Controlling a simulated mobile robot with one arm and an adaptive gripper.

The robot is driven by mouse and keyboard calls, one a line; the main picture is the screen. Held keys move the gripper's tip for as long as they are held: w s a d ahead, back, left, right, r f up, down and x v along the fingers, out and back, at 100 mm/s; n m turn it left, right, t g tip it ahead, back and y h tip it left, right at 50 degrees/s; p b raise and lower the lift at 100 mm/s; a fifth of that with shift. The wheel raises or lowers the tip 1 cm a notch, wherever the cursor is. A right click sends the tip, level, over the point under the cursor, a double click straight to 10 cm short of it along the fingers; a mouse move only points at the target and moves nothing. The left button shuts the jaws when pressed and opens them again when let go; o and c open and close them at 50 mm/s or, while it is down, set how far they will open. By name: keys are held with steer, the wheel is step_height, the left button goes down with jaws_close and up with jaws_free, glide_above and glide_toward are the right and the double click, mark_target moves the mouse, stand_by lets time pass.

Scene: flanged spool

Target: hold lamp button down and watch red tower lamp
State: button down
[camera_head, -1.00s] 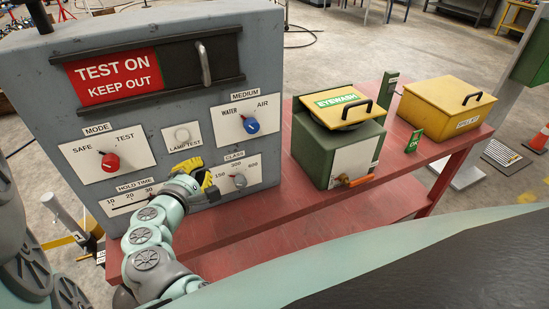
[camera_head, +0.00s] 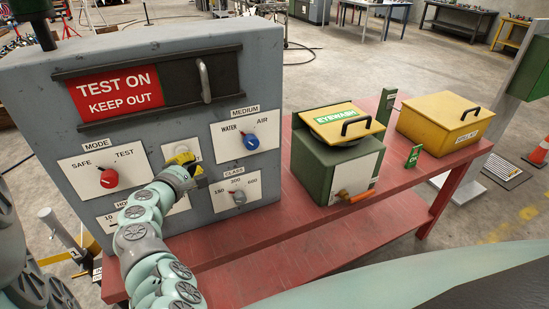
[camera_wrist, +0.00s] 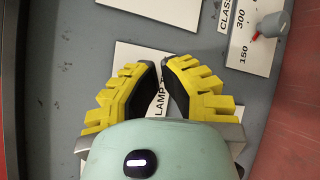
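The lamp test plate (camera_head: 193,145) is a white panel on the front of the grey cabinet (camera_head: 262,85). It also shows in the wrist view (camera_wrist: 127,52), with part of the word LAMP readable between my fingers. My gripper (camera_head: 182,157) has yellow fingers and is in front of this plate. In the wrist view my gripper's fingertips (camera_wrist: 160,67) are drawn together with nothing seen between them. The button is hidden behind my fingers, so I cannot tell whether it is touched or pressed. No red tower lamp is in view.
The red mode knob (camera_head: 109,178), blue medium knob (camera_head: 251,141) and grey class knob (camera_head: 239,197) surround the plate. The class knob (camera_wrist: 256,36) is close in the wrist view. A green eyewash box (camera_head: 335,165) and yellow spill box (camera_head: 445,122) stand on the red bench (camera_head: 280,250).

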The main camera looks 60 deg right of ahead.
steer(key=shift+w+d, duration=0.15)
steer(key=shift+w, duration=0.15)
stand_by(1.4)
steer(key=shift+w+d, duration=0.15)
steer(key=shift+w, duration=0.1)
steer(key=shift+w+d+b, duration=0.2)
steer(key=shift+w+b, duration=0.1)
steer(key=shift+w, duration=0.1)
stand_by(0.8)
steer(key=shift+s, duration=0.15)
stand_by(2.2)
steer(key=shift+s+a, duration=0.45)
steer(key=shift+s, duration=0.25)
steer(key=s, duration=0.1)
steer(key=s+a, duration=0.1)
steer(key=s, duration=0.1)
steer(key=s+a, duration=0.1)
steer(key=shift+s+a+p, duration=0.15)
steer(key=shift+a+p, duration=0.1)
steer(key=shift+p, duration=0.15)
stand_by(0.3)
